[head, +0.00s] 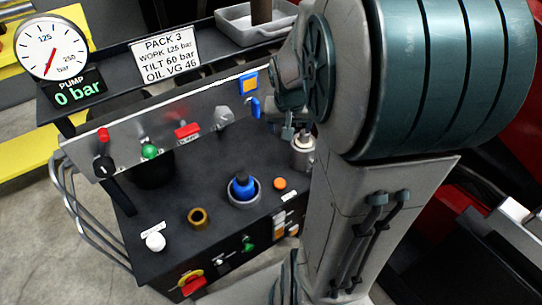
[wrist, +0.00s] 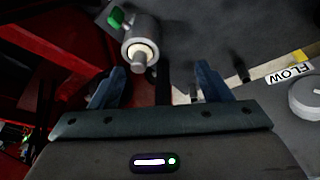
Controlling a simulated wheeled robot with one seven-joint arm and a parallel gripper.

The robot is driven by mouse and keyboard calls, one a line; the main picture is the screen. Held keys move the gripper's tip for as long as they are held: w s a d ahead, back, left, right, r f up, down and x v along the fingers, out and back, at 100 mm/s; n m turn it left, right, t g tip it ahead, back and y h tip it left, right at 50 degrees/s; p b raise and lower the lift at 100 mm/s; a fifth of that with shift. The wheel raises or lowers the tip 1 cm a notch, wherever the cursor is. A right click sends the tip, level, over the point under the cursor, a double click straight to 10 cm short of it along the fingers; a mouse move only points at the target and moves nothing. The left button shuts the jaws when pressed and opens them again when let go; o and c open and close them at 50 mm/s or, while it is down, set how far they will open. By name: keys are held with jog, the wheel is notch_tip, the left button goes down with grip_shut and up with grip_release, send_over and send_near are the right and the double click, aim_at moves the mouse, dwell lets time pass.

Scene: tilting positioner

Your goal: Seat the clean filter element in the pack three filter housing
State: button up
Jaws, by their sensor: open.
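My gripper (wrist: 160,80) is open in the wrist view, with its two dark blue-grey fingers apart and nothing between them. A grey metal cylinder (wrist: 141,50) lies beyond the fingertips, left of centre, with a cream ring and a grey stub at its near end. It looks like the filter housing, perhaps with a pale element inside; I cannot be sure. In the head view a metal cylinder with a pale top (head: 303,152) stands at the right of the dark bench, partly behind my arm. No separate clean element is identifiable.
A grey tray (head: 230,30) with a brown cylinder (head: 262,11) stands at the back. The PACK 3 sign (head: 165,52), gauge (head: 52,48) and control panel (head: 170,130) border the bench. A blue-topped part (head: 243,187) and brass ring (head: 198,217) occupy its front.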

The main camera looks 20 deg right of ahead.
jog(key=s+a+r+n+g+y, duration=0.1)
jog(key=s+a+n, duration=0.4)
jog(key=s+a, duration=0.6)
jog(key=shift+s+a+r+n+g+y, duration=0.3)
jog(key=shift+s+a+r+g+y, duration=0.15)
jog(key=shift+a, duration=0.8)
jog(key=shift+w+f, duration=0.1)
